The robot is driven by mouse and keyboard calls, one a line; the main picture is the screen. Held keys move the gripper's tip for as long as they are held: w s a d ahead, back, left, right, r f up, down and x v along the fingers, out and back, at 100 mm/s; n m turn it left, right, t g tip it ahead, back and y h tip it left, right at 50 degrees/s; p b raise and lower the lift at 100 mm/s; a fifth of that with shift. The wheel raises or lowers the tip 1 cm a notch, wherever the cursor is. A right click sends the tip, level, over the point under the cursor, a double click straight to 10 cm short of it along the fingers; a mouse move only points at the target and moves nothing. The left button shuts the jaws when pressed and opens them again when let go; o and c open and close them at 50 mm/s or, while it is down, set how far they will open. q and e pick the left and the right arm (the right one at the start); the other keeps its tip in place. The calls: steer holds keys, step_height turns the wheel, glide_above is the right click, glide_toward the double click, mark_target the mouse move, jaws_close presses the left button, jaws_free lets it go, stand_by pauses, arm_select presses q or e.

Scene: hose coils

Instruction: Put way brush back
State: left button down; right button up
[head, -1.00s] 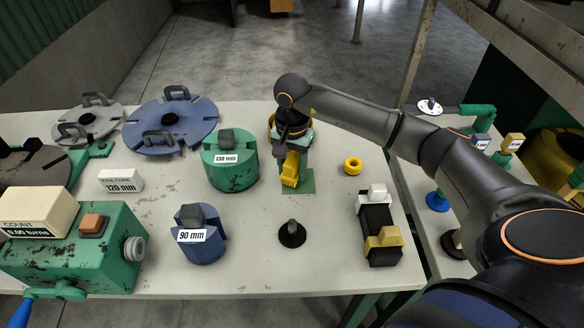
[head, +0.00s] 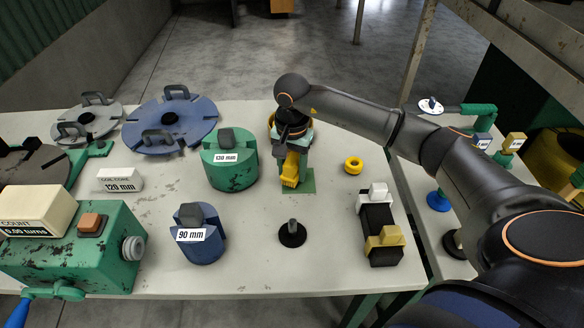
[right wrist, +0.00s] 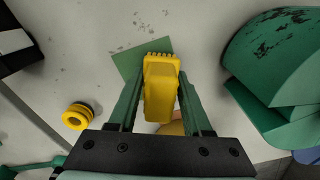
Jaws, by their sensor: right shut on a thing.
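The yellow way brush (head: 290,172) is held in my right gripper (head: 293,156) at the far middle of the table. In the right wrist view, the brush (right wrist: 160,88) sits between the two green fingers (right wrist: 160,100), with its ridged end pointing away. The gripper is shut on it. A flat green pad (head: 308,183) lies on the table under and beside the brush; it also shows in the right wrist view (right wrist: 128,64). I cannot tell whether the brush touches the pad. My left gripper is not in view.
A green 130 mm core (head: 229,176) stands close left of the gripper, and a blue 90 mm core (head: 202,250) nearer. A yellow ring (head: 353,165) lies to the right. A black peg (head: 292,236) and a black block (head: 379,240) stand in front.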

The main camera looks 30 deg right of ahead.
steer(key=shift+f+b, duration=0.35)
steer(key=shift+f, duration=0.1)
stand_by(0.3)
steer(key=o, duration=1.3)
steer(key=shift+c, duration=0.2)
steer(key=shift+r, duration=0.1)
steer(key=shift+r+p, duration=2.5)
steer(key=shift+r, duration=1.45)
steer(key=shift+r, duration=0.5)
step_height(320, 180, up, 12)
steer(key=b, duration=0.1)
steer(key=shift+f, duration=0.25)
